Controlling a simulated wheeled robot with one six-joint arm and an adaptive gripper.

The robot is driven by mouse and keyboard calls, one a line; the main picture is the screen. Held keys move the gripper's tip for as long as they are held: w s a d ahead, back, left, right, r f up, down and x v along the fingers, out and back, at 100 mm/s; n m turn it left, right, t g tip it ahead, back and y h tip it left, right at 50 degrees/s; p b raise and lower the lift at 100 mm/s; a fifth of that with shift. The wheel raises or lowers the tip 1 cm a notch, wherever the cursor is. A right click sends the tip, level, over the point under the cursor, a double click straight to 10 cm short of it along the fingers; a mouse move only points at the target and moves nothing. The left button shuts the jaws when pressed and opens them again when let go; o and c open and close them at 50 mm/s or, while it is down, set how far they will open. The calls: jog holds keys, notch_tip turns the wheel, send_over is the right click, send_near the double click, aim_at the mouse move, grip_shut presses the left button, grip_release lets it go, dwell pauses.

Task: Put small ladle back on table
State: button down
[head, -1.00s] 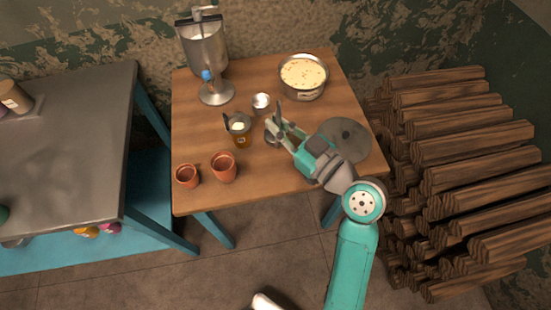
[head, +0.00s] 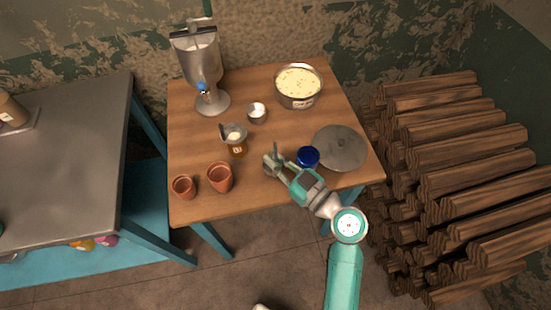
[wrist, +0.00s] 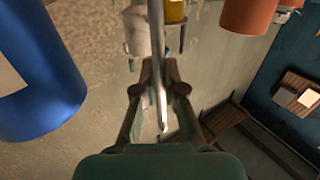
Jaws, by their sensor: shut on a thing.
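My gripper (head: 276,168) is shut on the small ladle, low at the front middle of the wooden table (head: 250,195). The ladle (head: 275,150) shows as a short grey upright piece at the fingertips. In the wrist view its thin metal handle (wrist: 156,60) runs between the two fingers (wrist: 155,95). The fingers partly hide the ladle, and I cannot tell whether it touches the tabletop.
A blue container (head: 308,157) stands just right of my gripper, beside a grey round lid (head: 341,147).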

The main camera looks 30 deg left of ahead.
jog(key=c, duration=1.7)
grip_release()
jog(key=shift+f, duration=0.15)
jog(key=o, duration=0.5)
jog(key=shift+c, duration=0.2)
jog(key=s+d, duration=0.2)
jog(key=d, duration=0.9)
jog(key=shift+s+d, duration=0.15)
jog(key=shift+d, duration=0.25)
